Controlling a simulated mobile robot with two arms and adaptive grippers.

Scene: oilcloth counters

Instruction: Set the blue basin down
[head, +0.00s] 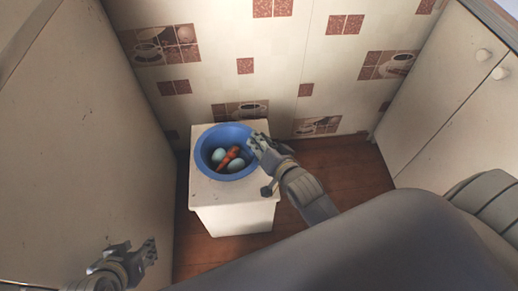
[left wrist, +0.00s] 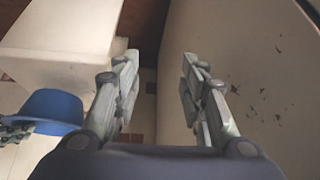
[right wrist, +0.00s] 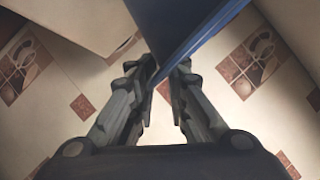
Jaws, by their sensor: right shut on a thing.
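The blue basin (head: 203,150) is upright over the top of a small white stand (head: 235,216); I cannot tell whether its base touches. It holds pale blue egg-like things (head: 236,165) and orange-brown pieces (head: 229,157). My right gripper (head: 258,143) is shut on the basin's right rim. In the right wrist view the blue wall (right wrist: 205,32) runs between the fingers (right wrist: 166,65). My left gripper (head: 146,252) is low at the left, away from the basin. Its fingers are apart and empty in the left wrist view (left wrist: 158,75), where the basin (left wrist: 52,112) shows at the left.
A tall cream panel (head: 85,140) stands close on the left. A tiled wall (head: 240,90) is behind the stand. A white cupboard (head: 455,120) with round knobs stands at the right. Wooden floor (head: 345,170) is clear between stand and cupboard.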

